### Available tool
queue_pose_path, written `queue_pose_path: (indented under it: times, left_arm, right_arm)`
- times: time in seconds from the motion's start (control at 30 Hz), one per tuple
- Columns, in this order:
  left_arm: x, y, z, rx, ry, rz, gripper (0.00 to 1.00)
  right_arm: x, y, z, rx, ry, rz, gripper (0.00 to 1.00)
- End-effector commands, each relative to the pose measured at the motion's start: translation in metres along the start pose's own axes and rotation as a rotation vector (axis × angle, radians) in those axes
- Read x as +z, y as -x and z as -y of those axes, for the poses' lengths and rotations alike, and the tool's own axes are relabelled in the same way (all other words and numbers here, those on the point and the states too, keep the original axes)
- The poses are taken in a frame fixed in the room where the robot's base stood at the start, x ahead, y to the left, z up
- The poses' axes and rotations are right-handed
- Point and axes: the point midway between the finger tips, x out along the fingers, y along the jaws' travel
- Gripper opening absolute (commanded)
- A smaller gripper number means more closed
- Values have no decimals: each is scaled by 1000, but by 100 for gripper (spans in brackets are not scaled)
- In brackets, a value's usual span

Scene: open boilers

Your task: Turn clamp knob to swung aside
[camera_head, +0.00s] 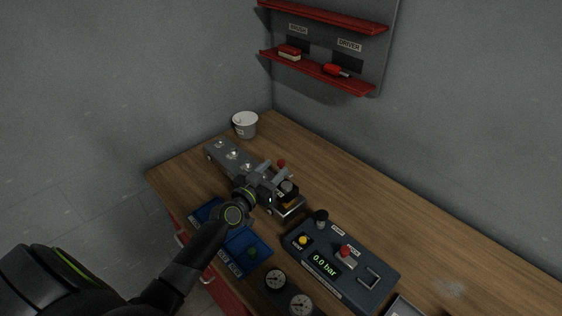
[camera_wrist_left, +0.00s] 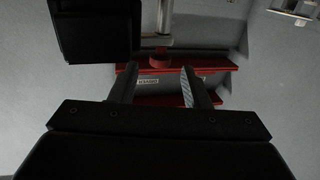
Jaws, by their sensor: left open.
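A small red knob (camera_head: 281,163), which looks like the clamp knob, stands by the grey metal device (camera_head: 240,164) on the bench. In the left wrist view a red round knob (camera_wrist_left: 159,62) shows at the end of a grey bar, ahead of the gap between my fingers. My left gripper (camera_head: 275,174) is over the device, close to the knob. Its two fingers (camera_wrist_left: 158,88) are apart with nothing between them. I cannot tell if a finger touches the knob. My gripper hides part of the device. My right gripper is not in view.
A dark control box (camera_head: 340,268) reading 0.0 bar stands to the right. Blue trays (camera_head: 257,262) and gauges (camera_head: 275,280) lie in front. A white cup (camera_head: 245,124) is at the back. Red shelves (camera_head: 315,72) hang on the wall. The bench's right rear is mostly clear.

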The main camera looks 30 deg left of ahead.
Motion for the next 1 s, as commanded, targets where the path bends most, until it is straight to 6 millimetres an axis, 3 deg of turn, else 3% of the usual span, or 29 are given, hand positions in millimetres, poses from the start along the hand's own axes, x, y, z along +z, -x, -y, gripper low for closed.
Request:
queue_pose_path:
  times: [0.1, 0.3, 0.67, 1.0]
  left_arm:
    - [0, -21, -1, 1, 2, -1, 43]
    - [1, -40, 0, 0, 0, 0, 43]
    - [0, -45, 0, 0, 0, 0, 43]
    - [0, -45, 0, 0, 0, 0, 1]
  right_arm:
    - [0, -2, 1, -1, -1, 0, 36]
    - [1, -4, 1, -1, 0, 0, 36]
    - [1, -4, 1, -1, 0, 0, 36]
    - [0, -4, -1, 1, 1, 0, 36]
